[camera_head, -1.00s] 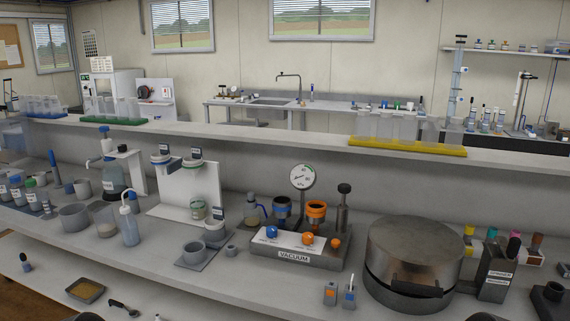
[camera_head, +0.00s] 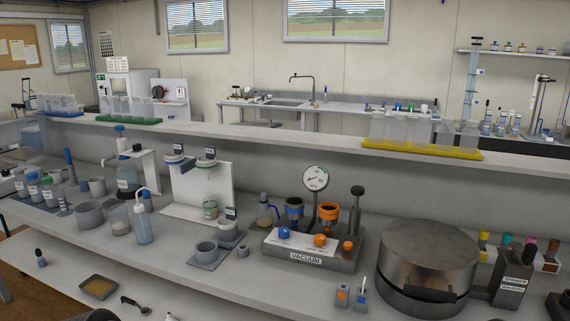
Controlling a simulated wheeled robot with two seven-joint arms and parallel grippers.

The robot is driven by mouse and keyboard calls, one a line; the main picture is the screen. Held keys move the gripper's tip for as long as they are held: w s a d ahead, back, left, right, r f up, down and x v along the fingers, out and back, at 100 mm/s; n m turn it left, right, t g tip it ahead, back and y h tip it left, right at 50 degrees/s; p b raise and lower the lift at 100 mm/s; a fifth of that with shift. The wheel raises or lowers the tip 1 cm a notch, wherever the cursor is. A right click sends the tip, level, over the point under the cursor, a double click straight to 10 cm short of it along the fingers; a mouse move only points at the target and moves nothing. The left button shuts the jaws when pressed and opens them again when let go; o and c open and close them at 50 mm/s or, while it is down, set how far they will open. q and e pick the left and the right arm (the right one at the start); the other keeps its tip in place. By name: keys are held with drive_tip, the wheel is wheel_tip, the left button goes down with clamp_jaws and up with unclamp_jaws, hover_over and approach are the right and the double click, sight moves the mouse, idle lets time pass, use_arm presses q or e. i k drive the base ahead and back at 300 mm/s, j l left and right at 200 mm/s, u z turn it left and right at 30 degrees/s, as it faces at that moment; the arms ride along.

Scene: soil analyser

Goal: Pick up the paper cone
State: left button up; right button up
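I cannot make out a paper cone for certain in the head view. Two ringed cups, one blue (camera_head: 294,209) and one orange (camera_head: 328,214), stand on the grey vacuum unit (camera_head: 306,259) in the middle of the bench. A white stand (camera_head: 181,204) left of it holds two ringed holders (camera_head: 174,162) near its top. Neither of my grippers shows in the view, so their state is hidden.
A large round metal vessel (camera_head: 427,262) stands right of the vacuum unit, with a dark dispenser box (camera_head: 513,278) beyond it. Bottles and beakers crowd the left bench. A raised shelf (camera_head: 270,138) runs behind, holding a yellow rack (camera_head: 420,149). Some bare bench shows in front.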

sight(209, 158)
drive_tip(key=j+u, duration=0.1)
drive_tip(key=j, duration=0.3)
drive_tip(key=i+j, duration=0.15)
drive_tip(key=j, duration=0.3)
drive_tip(key=i+j+u, duration=0.15)
drive_tip(key=j, duration=0.65)
drive_tip(key=i+j+u, duration=0.15)
drive_tip(key=j, duration=0.25)
drive_tip(key=i+j, duration=0.15)
drive_tip(key=j, duration=0.25)
drive_tip(key=i+j+u, duration=0.15)
drive_tip(key=j, duration=0.25)
drive_tip(key=i+j, duration=0.15)
drive_tip(key=j, duration=0.25)
drive_tip(key=k+u, duration=0.05)
